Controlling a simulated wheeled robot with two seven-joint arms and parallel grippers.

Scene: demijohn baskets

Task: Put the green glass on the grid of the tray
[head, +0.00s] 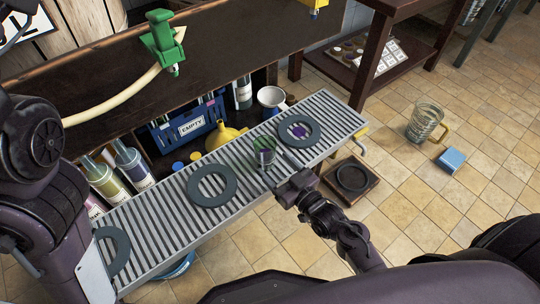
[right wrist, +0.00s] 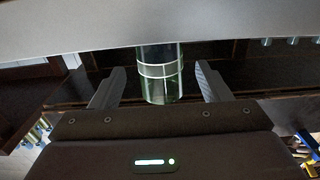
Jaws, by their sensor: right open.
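A small clear green glass (head: 263,152) appears to stand on the grey slatted grid of the long tray (head: 150,238), between two dark rings. My right gripper (head: 281,170) is at the front edge of the tray, beside the glass. In the right wrist view the fingers of the gripper (right wrist: 158,84) are open, with the glass (right wrist: 160,70) between them and a gap on each side. The glass's contact with the grid is not clearly seen. My left arm comes in at the left, but its gripper is out of view.
Dark rings (head: 212,169) lie on the slats. Behind the tray are a yellow funnel (head: 221,138), a blue crate (head: 184,120), a white cup (head: 271,97) and several bottles. A glass mug (head: 425,121) and a blue block (head: 452,159) are on the tiled floor at right.

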